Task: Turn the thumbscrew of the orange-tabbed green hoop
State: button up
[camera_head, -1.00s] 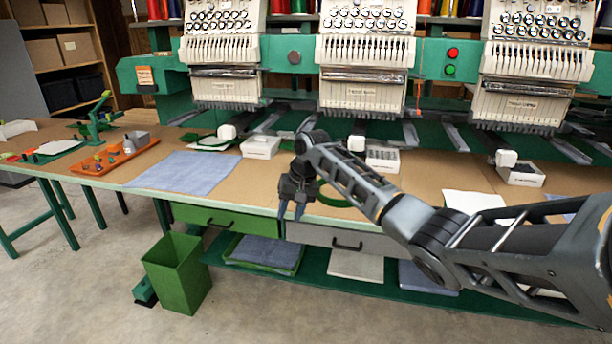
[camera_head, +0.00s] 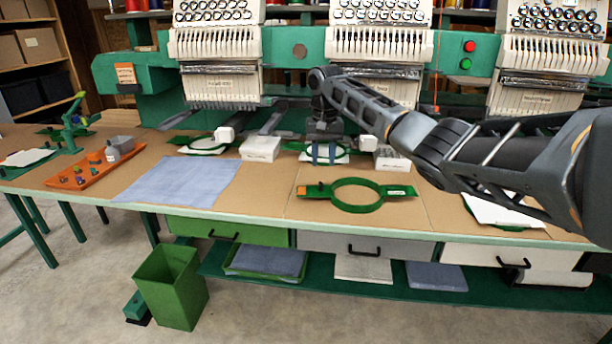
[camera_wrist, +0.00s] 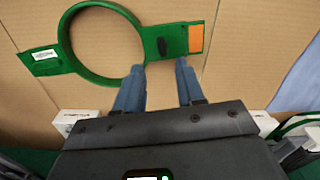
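The green hoop (camera_head: 357,208) lies flat on the tan tabletop, with an orange tab (camera_head: 314,190) at its left end and a white label at its right end. In the wrist view the hoop (camera_wrist: 100,77) is at the upper left, its orange tab (camera_wrist: 196,39) to the right. A small dark piece (camera_wrist: 163,46), seemingly the thumbscrew, stands on the green plate between ring and orange tab. My gripper (camera_head: 324,162) points down behind the hoop in the head view. In the wrist view its two blue-grey fingers (camera_wrist: 159,65) are apart with nothing between them.
Another green hoop (camera_head: 207,147) and white boxes (camera_head: 260,148) sit along the back under the embroidery machines. A blue cloth (camera_head: 180,180) and an orange tray (camera_head: 90,168) lie left. A green bin (camera_head: 171,290) stands on the floor. Bare tabletop surrounds the hoop.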

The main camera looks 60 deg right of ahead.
aim_at(321, 184)
jog(key=shift+w+d+f, duration=0.1)
jog(key=shift+w, duration=0.05)
jog(key=shift+f, duration=0.35)
notch_tip(321, 184, down, 7)
jog(key=shift+w+r, duration=0.1)
grip_shut()
dwell(0.3)
